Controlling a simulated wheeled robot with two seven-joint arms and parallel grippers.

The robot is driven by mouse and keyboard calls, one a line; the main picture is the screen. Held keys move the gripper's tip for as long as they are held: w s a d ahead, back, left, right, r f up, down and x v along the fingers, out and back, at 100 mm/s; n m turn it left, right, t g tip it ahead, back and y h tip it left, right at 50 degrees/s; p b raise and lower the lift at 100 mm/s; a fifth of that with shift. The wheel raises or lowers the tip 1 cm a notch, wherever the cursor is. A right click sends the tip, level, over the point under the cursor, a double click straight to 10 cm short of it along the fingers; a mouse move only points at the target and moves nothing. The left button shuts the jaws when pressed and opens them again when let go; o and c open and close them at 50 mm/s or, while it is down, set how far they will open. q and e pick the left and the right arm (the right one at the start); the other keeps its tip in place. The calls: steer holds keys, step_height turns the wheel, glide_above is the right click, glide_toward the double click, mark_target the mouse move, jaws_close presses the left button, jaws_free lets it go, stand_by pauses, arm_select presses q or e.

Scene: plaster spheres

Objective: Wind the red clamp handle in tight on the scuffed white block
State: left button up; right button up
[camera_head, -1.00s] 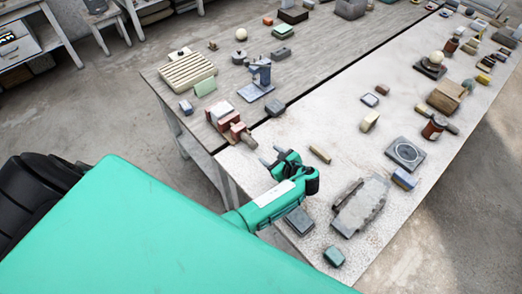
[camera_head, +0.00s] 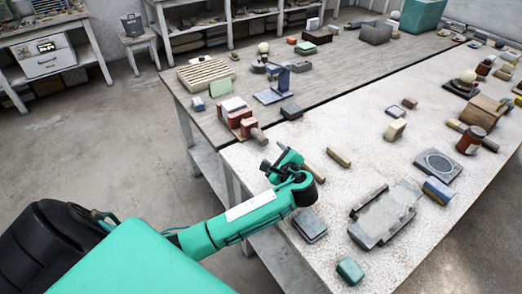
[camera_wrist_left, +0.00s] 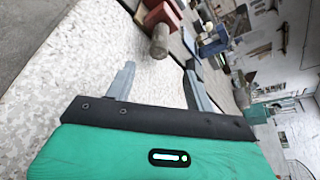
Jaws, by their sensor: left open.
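The red clamp (camera_head: 236,117) stands near the front left corner of the grey wooden table. The pale block (camera_head: 233,104) sits at its top; its scuffs are too small to make out. The clamp's handle (camera_head: 258,137) sticks out toward the white table. In the left wrist view the red clamp (camera_wrist_left: 162,15) is at the top, and the rounded, brownish handle end (camera_wrist_left: 160,42) points toward my gripper. My left gripper (camera_head: 275,160) is open and empty above the white table, short of the handle. In the wrist view the handle lies beyond and between the fingertips (camera_wrist_left: 159,68). My right gripper is out of view.
A blue-grey stand (camera_head: 272,92) and a dark block (camera_head: 291,111) are beside the clamp. A tan bar (camera_head: 338,157), a grey box (camera_head: 310,226) and a large grey tray-like piece (camera_head: 385,214) lie on the white table near my arm. Open floor lies left.

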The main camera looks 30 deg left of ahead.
mark_target(263, 141)
arm_select(q)
steer(key=shift+w+a+f, duration=0.1)
steer(key=shift+w+a, duration=0.15)
steer(key=shift+a, duration=0.15)
steer(key=p+x, duration=0.1)
steer(key=x, duration=1.2)
steer(key=shift+p, duration=0.4)
steer(key=c, duration=1)
